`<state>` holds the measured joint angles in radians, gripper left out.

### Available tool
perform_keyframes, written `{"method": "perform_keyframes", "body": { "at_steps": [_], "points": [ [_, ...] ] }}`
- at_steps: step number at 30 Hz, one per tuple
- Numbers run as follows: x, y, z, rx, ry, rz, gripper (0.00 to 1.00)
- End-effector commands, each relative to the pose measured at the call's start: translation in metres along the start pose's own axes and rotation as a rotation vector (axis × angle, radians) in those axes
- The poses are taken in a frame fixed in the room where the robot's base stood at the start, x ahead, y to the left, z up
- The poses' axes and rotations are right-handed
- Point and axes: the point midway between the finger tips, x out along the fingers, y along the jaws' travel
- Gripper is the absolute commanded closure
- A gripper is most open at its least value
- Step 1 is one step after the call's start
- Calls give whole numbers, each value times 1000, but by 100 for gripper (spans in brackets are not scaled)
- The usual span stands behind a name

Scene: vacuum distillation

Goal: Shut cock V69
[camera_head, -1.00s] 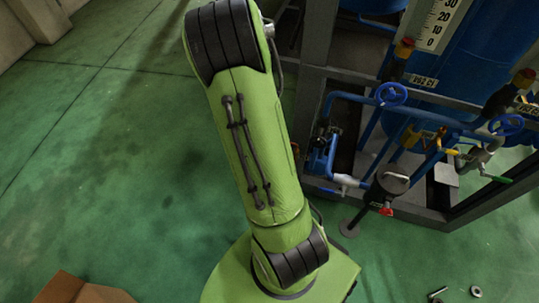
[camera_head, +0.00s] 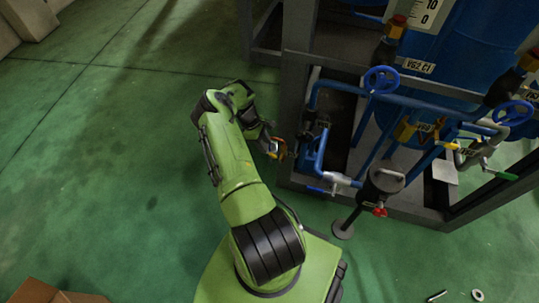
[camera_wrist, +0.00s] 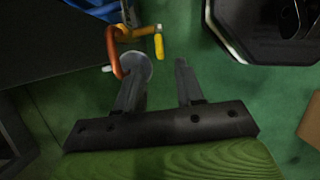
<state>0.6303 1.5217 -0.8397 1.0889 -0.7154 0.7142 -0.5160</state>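I cannot read a V69 label in either view. In the wrist view a small cock with a yellow handle (camera_wrist: 158,46) sits by an orange curved pipe (camera_wrist: 113,52), just ahead of my gripper (camera_wrist: 158,80). My gripper is open, with nothing between its fingers; its left finger overlaps a grey disc in the picture. The handle lies beyond the fingertips and appears apart from them. In the head view an orange and yellow piece (camera_head: 275,149) shows at the end of my arm, left of the rack; the fingers are not clear there.
The dark rack frame (camera_head: 297,110) holds blue pipes, a blue handwheel (camera_head: 381,80) and another handwheel (camera_head: 513,113). A blue-handled valve (camera_head: 330,185) and a red-knobbed post fitting (camera_head: 380,200) stand low in front. Green floor is open to the left. A cardboard box (camera_head: 45,292) lies bottom left.

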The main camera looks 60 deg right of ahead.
Motion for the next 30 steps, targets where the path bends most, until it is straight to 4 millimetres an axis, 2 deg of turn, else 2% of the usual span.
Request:
{"method": "perform_keyframes", "body": {
  "at_steps": [1,3,7,11,18,26,30],
  "points": [
    [17,-1,0,0,-3,-3,63],
    [33,0,-1,-1,-2,-2,63],
    [55,0,-1,1,-1,-1,63],
    [64,0,-1,1,1,1,63],
    [64,0,0,1,1,1,63],
    [64,0,0,1,1,0,100],
    [64,0,0,1,1,0,100]
  ]
}}
